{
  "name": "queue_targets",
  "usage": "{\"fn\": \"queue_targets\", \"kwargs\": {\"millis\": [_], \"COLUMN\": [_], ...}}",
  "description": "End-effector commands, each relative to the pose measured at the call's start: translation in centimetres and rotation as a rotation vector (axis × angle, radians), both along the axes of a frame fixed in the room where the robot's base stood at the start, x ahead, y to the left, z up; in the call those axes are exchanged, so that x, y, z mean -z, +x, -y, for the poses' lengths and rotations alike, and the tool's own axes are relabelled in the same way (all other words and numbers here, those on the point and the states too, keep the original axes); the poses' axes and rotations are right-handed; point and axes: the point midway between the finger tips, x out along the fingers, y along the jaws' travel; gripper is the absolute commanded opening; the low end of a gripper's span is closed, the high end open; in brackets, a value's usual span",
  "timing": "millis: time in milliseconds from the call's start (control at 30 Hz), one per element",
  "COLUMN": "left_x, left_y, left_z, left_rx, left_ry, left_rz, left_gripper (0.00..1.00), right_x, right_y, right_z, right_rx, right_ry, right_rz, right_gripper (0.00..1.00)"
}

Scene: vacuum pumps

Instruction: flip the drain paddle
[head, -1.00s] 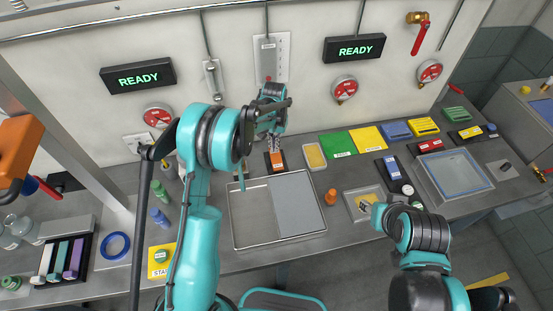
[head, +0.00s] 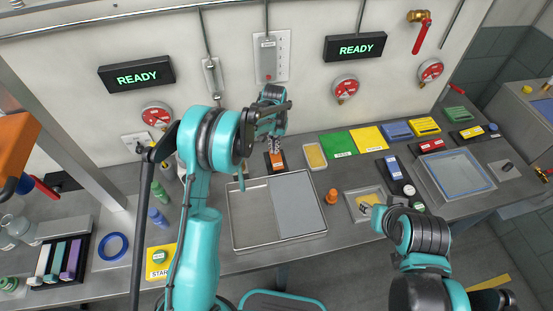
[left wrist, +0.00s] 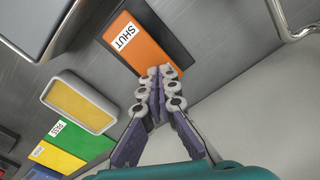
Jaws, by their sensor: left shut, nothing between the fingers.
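The drain paddle appears to be the orange block marked SHUT (head: 277,162) on a dark base, on the bench behind the metal tray. In the left wrist view the orange paddle (left wrist: 150,52) lies just beyond my fingertips, with its white SHUT label readable. My left gripper (head: 273,147) is over the near-wall side of the paddle; its fingers are together and empty. The closed fingertips (left wrist: 159,75) overlap the paddle's edge in the wrist view; I cannot tell whether they touch it.
A shallow metal tray (head: 239,228) with a grey panel lies in front of the paddle. A yellow-topped pad (head: 315,156) and a green card (head: 338,144) sit to its right. The wall with a grey switch box (head: 268,69) stands close behind.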

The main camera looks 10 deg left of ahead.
Motion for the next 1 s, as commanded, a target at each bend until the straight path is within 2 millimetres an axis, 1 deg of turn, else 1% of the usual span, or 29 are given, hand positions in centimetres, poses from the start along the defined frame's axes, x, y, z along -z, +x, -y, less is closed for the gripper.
{"fn": "queue_targets", "kwargs": {"millis": [300, 467, 1000], "left_x": [0.5, 0.1, -4.3], "left_y": [0.0, 0.0, 0.0], "left_z": [0.0, 0.0, 0.0], "left_rx": [0.000, 0.000, 0.000], "left_ry": [0.000, 0.000, 0.000], "left_rz": [0.000, 0.000, 0.000], "left_gripper": [0.00, 0.00, 0.00], "right_x": [0.4, 0.2, -2.0], "right_y": [0.0, 0.0, 0.0], "right_z": [0.0, 0.0, 0.0], "right_rx": [0.000, 0.000, 0.000], "right_ry": [0.000, 0.000, 0.000], "right_rz": [0.000, 0.000, 0.000], "right_gripper": [0.40, 0.40, 0.40]}}
